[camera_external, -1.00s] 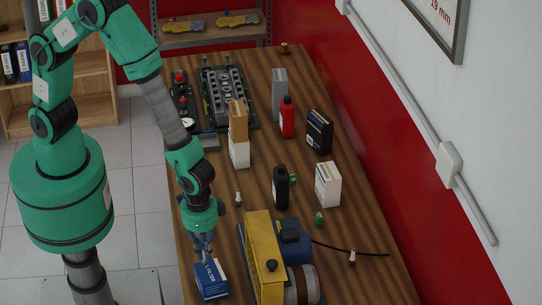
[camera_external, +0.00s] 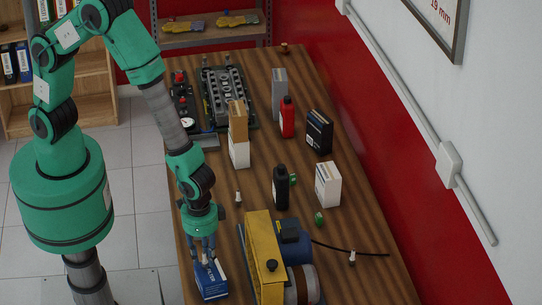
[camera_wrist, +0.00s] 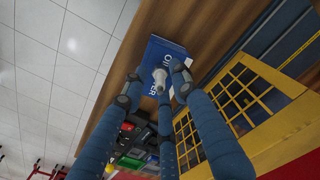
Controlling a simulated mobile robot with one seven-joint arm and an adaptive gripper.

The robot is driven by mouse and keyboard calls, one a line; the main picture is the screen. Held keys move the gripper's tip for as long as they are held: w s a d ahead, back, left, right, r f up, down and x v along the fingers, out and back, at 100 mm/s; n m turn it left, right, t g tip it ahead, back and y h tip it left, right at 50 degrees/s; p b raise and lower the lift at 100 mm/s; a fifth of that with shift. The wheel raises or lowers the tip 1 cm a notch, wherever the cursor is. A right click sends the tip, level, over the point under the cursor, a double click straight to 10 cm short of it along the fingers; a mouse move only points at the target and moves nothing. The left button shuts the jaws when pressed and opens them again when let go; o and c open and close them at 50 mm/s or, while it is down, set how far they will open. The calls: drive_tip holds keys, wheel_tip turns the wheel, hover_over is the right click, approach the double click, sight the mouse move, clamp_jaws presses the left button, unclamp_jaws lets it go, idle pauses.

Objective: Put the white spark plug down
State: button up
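The white spark plug (camera_wrist: 160,78) shows in the wrist view between my fingertips, in front of the blue oil filter box (camera_wrist: 158,52). My gripper (camera_wrist: 160,84) has its fingers around the plug, with narrow gaps visible on both sides, so it looks open. In the external view my gripper (camera_external: 207,255) is low over the blue box (camera_external: 211,281) at the table's near left edge. A small pale bit there may be the plug, largely hidden by the fingers. Whether the plug touches the box cannot be seen clearly.
A yellow-framed machine (camera_external: 262,255) stands close right of the box. Another small white plug-like item (camera_external: 238,197) stands behind it, and one (camera_external: 352,257) stands further right. A black bottle (camera_external: 280,188) and white box (camera_external: 328,184) stand beyond.

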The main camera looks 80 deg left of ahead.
drive_tip(key=shift+r, duration=0.15)
wheel_tip(320, 180, up, 12)
idle(0.7)
idle(0.6)
